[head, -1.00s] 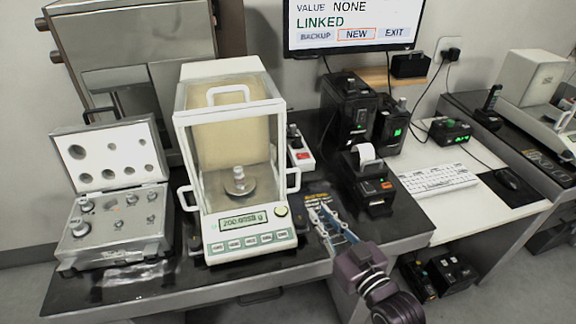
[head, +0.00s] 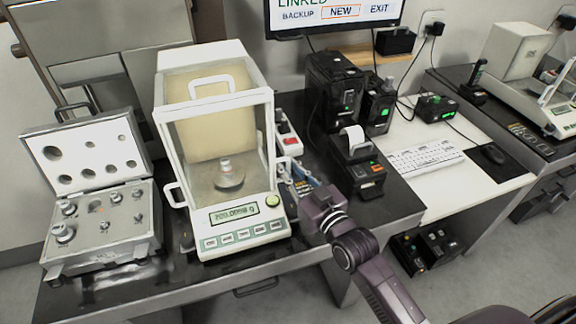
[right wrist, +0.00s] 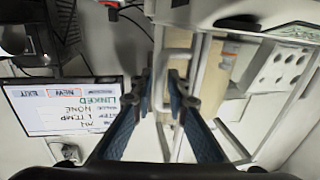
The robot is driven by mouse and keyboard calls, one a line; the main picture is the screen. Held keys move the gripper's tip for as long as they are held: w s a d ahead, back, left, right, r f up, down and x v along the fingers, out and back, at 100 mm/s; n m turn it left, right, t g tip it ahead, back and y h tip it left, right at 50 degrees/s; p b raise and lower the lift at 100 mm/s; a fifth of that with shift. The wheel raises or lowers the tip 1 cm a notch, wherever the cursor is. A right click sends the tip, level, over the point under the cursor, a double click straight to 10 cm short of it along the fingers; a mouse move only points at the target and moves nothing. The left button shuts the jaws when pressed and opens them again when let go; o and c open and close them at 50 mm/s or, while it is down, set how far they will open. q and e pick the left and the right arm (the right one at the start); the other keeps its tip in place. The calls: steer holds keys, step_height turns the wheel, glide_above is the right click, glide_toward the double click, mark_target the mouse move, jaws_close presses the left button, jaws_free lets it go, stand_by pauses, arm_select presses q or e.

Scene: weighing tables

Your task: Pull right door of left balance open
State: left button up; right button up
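The left balance (head: 243,228) is a white draft-shield cabinet with glass panes and a lit display. A metal weight (head: 225,166) stands on its pan. The right door's white handle (head: 291,143) is on the cabinet's right side, and that door looks closed. My right gripper (head: 290,181) is beside the cabinet's right side, near this handle, partly hidden by its own wrist. In the right wrist view the blue-grey fingers (right wrist: 163,92) are apart, with a pale bar showing between them; I cannot tell whether they touch it. My left gripper is not in view.
An open weight case (head: 100,225) stands left of the balance. A printer (head: 357,170) and black boxes (head: 333,90) stand to the right, close to my right arm. A red-switched white unit (head: 287,140) is behind the handle. The keyboard (head: 425,157) is farther right.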

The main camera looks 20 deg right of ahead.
steer(key=c, duration=0.3)
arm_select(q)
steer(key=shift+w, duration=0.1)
arm_select(e)
jaws_close()
arm_select(q)
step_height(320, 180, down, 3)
steer(key=b, duration=0.3)
arm_select(e)
steer(key=d+x, duration=0.3)
steer(key=x, duration=1.1)
steer(key=shift+x, duration=0.8)
steer(key=shift+o, duration=1.5)
jaws_free()
